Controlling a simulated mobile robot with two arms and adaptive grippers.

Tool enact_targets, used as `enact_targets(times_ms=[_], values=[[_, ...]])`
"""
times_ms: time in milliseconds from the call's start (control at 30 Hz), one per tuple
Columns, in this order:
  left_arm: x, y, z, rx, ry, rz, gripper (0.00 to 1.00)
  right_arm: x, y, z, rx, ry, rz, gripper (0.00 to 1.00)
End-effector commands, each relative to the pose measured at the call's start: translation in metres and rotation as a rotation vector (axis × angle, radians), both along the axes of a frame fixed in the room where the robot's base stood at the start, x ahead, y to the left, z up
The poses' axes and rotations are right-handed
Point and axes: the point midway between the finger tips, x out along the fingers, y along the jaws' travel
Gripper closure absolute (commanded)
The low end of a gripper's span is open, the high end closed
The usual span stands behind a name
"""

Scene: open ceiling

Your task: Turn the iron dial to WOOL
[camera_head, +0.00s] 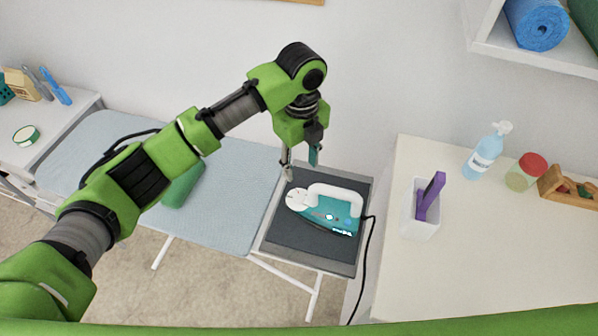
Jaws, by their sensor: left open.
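A teal and white iron (340,225) lies on its side or sole on a dark grey rest pad (285,235) at the right end of the ironing board (235,185). A round white dial (297,199) shows at the iron's left end; its markings are too small to read. My left gripper (301,168) is open and empty. It points down over the pad's back edge, just above and behind the dial, apart from it in the picture. My right gripper is not in view.
A black cord (369,265) runs down from the iron's right side. A green roll (183,186) lies on the board.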

Motion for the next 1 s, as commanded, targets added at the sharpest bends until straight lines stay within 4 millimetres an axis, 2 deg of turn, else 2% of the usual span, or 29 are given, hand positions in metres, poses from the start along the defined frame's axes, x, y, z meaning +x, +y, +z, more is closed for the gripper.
enact_targets(times_ms=[133, 233, 400, 600, 767, 867, 1000], values=[[0.002, -0.012, 0.008, -0.009, -0.026, 0.178, 0.6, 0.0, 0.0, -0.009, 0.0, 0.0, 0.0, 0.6], [0.001, -0.016, 0.011, -0.013, -0.029, 0.381, 0.6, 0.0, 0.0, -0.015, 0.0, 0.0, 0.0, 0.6], [0.0, -0.009, 0.014, -0.008, -0.015, 0.762, 0.6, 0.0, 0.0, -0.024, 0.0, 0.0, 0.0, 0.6], [0.001, 0.003, 0.015, 0.0, 0.002, 1.071, 0.6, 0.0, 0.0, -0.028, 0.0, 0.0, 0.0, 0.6], [0.0, 0.005, 0.011, 0.002, 0.009, 1.138, 0.6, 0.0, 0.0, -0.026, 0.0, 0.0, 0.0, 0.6], [0.0, 0.005, -0.001, 0.004, 0.01, 1.138, 0.6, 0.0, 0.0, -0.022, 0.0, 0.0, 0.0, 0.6], [0.0, 0.005, -0.027, 0.005, 0.009, 1.136, 0.6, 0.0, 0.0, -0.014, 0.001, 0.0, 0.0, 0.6]])
